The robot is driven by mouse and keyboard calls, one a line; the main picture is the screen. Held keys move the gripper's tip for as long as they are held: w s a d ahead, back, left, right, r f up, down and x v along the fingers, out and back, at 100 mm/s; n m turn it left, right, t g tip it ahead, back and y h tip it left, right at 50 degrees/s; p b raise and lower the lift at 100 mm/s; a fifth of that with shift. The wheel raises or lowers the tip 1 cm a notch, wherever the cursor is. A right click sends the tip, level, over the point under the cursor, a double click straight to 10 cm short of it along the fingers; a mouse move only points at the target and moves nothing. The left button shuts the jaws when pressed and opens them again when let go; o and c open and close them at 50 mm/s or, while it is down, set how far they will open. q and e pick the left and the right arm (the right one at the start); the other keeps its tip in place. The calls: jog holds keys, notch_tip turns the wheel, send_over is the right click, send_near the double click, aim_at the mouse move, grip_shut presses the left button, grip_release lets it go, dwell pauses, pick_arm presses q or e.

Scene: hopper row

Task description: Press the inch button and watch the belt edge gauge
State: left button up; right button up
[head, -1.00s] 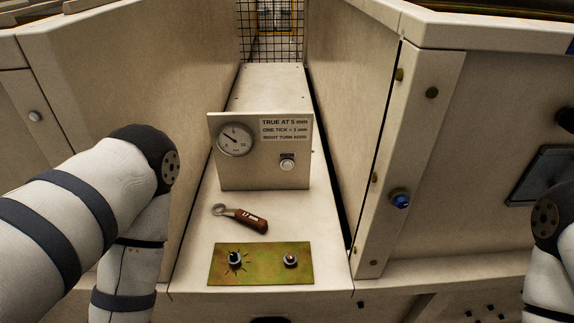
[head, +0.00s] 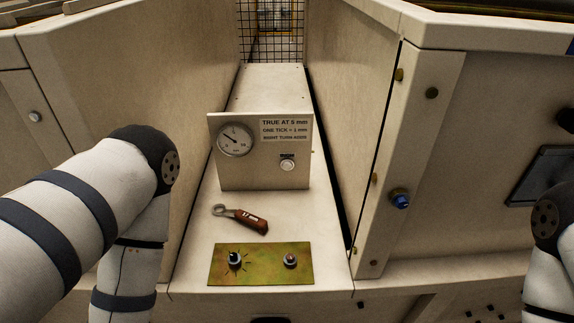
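The belt edge gauge (head: 235,140) is a round white dial with a dark needle pointing to the upper left. It sits on the left of an upright cream panel (head: 240,172). The label (head: 285,130) beside it reads "TRUE AT 5 mm", "ONE TICK = 1 mm", "RIGHT TURN ADDS". A round white button (head: 287,165) under a small dark tag sits below the label. The tag is too small to read, so I cannot tell whether this is the inch button. My arms show at the left and right edges, but neither gripper is in view.
A wrench with a brown handle (head: 248,219) marked 17 mm lies on the ledge before the panel. Nearer is a green-yellow plate (head: 262,275) with a black knob (head: 235,258) and a reddish-brown button (head: 290,260). A blue-capped fitting (head: 400,201) juts from the right post. Tall walls flank the ledge.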

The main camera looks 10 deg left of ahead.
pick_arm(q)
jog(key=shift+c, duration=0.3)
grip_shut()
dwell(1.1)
